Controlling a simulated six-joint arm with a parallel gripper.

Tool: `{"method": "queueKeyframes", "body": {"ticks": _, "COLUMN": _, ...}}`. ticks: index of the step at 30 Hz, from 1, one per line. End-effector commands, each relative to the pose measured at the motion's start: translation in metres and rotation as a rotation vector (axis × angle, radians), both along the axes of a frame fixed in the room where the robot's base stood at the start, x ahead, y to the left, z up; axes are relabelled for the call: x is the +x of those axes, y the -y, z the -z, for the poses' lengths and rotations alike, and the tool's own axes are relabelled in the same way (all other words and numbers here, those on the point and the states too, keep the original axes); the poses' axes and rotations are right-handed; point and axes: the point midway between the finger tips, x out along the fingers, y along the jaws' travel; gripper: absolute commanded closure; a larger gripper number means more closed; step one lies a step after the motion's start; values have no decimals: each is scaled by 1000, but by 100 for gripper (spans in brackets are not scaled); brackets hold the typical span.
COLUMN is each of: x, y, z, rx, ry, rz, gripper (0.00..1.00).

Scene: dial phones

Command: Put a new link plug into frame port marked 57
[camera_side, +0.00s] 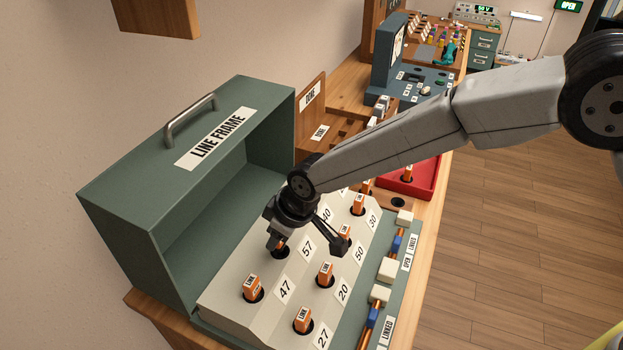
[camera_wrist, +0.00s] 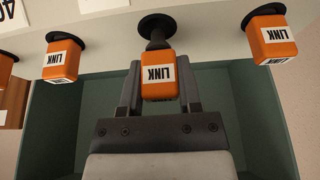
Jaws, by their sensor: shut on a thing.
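My gripper (camera_side: 276,238) is at the sloped pale panel of the line frame, over the port (camera_side: 281,253) beside the label 57 (camera_side: 308,247). In the wrist view my gripper (camera_wrist: 159,92) is shut on an orange link plug (camera_wrist: 158,91) marked LINK. The plug's dark stem points at the round black port (camera_wrist: 155,26) and its tip appears to meet or enter it. How deep the stem sits cannot be told. In the side view the held plug is mostly hidden by my gripper.
Orange plugs stand in nearby ports, by label 47 (camera_side: 253,288), by label 20 (camera_side: 325,273) and by label 27 (camera_side: 303,320). The green line frame hood (camera_side: 185,150) rises behind. A red tray (camera_side: 432,180) holds a plug. A strip with sliders (camera_side: 388,270) runs along the right.

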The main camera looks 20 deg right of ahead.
Motion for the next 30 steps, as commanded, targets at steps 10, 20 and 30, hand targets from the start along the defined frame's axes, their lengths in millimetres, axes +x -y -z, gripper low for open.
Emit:
{"method": "queueKeyframes", "body": {"ticks": 10, "x": 0, "y": 0, "z": 0, "rx": 1, "ry": 1, "rz": 0, "gripper": 99}}
{"method": "queueKeyframes", "body": {"ticks": 20, "x": 0, "y": 0, "z": 3, "rx": 0, "ry": 0, "rz": 0, "gripper": 99}}
{"method": "queueKeyframes", "body": {"ticks": 30, "x": 0, "y": 0, "z": 8, "rx": 0, "ry": 0, "rz": 0, "gripper": 99}}
